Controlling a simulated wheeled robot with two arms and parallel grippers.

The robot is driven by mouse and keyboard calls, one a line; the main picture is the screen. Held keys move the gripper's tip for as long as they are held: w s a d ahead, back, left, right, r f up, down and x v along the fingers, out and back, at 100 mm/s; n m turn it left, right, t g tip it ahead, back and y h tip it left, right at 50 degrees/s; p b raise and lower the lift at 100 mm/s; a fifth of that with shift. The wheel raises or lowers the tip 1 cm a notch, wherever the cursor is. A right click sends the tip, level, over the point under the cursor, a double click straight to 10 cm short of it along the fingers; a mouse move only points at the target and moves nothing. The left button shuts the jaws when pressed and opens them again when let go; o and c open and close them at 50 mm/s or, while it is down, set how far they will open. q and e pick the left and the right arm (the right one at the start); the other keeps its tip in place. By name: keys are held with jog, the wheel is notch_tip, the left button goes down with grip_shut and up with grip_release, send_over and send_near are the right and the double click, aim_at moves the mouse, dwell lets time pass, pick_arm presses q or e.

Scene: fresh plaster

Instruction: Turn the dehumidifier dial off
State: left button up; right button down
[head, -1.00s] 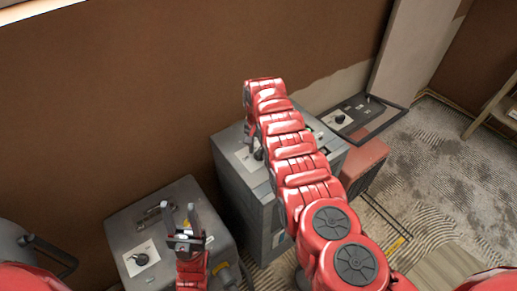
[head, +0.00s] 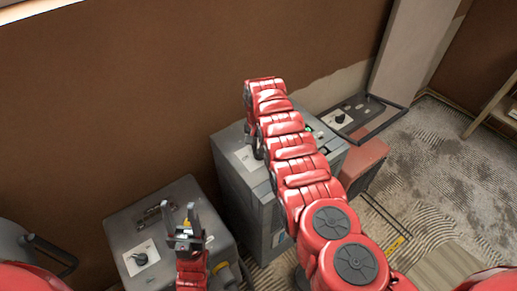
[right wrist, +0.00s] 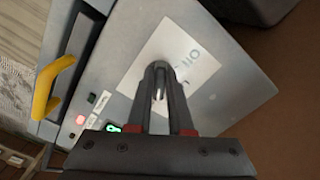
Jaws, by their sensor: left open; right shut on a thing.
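A tall grey machine (head: 236,185) stands in the middle of the head view, with a white label (head: 245,157) on its top; I take it as the dehumidifier. My right gripper (head: 258,152) is over that label, partly hidden by my own red arm. In the right wrist view its fingers (right wrist: 158,88) are shut on a small dial at the label (right wrist: 185,50); the fingers hide most of the dial. Dark lettering shows beside them, but I cannot read the dial's setting. My left gripper (head: 188,225) is open and empty above a lower grey machine (head: 125,225).
The lower machine has its own black knob (head: 141,259) on a white plate. A dark panel with a knob (head: 340,116) lies right of the tall machine, near a red box (head: 365,160). The right wrist view shows a yellow handle (right wrist: 52,82), a red light (right wrist: 80,120) and a green light (right wrist: 113,128).

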jog(key=shift+d+f+n+b, duration=0.1)
jog(key=shift+n+b, duration=0.2)
jog(key=shift+n, duration=0.8)
jog(key=shift+f+n+b, duration=0.15)
jog(key=shift+n+b, duration=0.5)
jog(key=shift+n, duration=0.25)
jog(key=n+b, duration=0.9)
jog(key=shift+d, duration=0.4)
jog(key=shift+w+n+b, duration=0.1)
jog(key=shift+n+b, duration=0.75)
jog(key=shift+n, duration=0.15)
jog(key=shift+w+d+n+b, duration=0.1)
jog(key=shift+n+b, duration=0.35)
jog(key=shift+n, duration=0.45)
jog(key=shift+r+n, duration=0.25)
jog(key=shift+n, duration=0.65)
jog(key=n, duration=0.4)
jog(key=shift+w+n+p, duration=0.2)
jog(key=shift+n+p, duration=0.1)
jog(key=shift+n, duration=0.1)
